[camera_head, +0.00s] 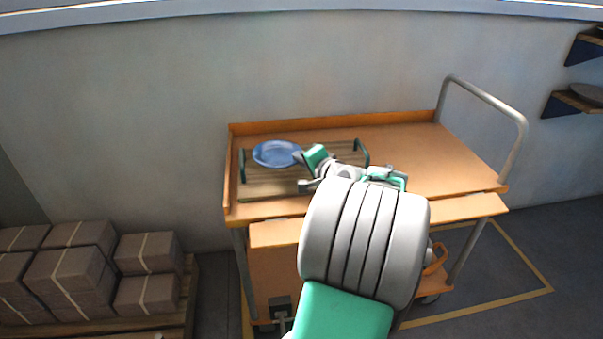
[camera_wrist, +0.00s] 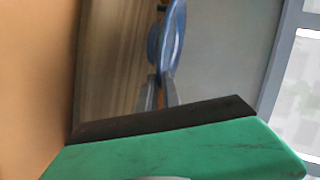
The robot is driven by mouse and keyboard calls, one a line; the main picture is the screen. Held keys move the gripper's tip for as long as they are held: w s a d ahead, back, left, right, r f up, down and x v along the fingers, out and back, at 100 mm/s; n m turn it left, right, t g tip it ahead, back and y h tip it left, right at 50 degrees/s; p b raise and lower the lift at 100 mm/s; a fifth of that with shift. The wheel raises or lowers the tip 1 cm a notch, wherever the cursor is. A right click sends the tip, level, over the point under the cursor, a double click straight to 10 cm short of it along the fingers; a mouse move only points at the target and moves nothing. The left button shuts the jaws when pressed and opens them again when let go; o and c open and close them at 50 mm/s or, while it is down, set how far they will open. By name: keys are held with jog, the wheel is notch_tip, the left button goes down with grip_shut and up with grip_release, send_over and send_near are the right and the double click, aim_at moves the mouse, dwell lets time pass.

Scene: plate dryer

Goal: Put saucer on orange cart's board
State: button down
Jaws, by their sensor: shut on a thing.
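The blue saucer (camera_head: 273,152) appears over the left part of a brown wooden board (camera_head: 265,189) with green end handles, on the orange cart (camera_head: 440,150). In the wrist view the saucer (camera_wrist: 172,35) shows nearly edge-on. My gripper (camera_head: 299,157) reaches in from the right and is shut on the saucer's near rim; its fingertips (camera_wrist: 162,82) also show in the wrist view. I cannot tell whether the saucer touches the board. My arm hides part of the board's right side and the cart's front.
The cart has a raised back lip and a grey push handle (camera_head: 500,105) at right. Its top right of the board is clear. Stacked boxes (camera_head: 75,275) stand at lower left. Wall shelves (camera_head: 575,101) are at upper right.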

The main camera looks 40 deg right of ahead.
aim_at(302, 178)
jog(key=shift+w+d+f+b, duration=0.1)
jog(key=shift+f+b, duration=0.1)
jog(key=shift+f, duration=0.7)
jog(key=shift+w+d+f+b, duration=0.1)
jog(key=shift+f+b, duration=0.1)
jog(key=shift+f, duration=0.65)
jog(key=shift+f, duration=0.1)
jog(key=shift+f, duration=0.15)
jog(key=c, duration=1.8)
grip_release()
jog(key=shift+r, duration=0.35)
jog(key=p+v, duration=0.1)
jog(key=v, duration=1)
jog(key=shift+d+p, duration=0.1)
jog(key=shift+p, duration=0.3)
jog(key=shift+s, duration=0.5)
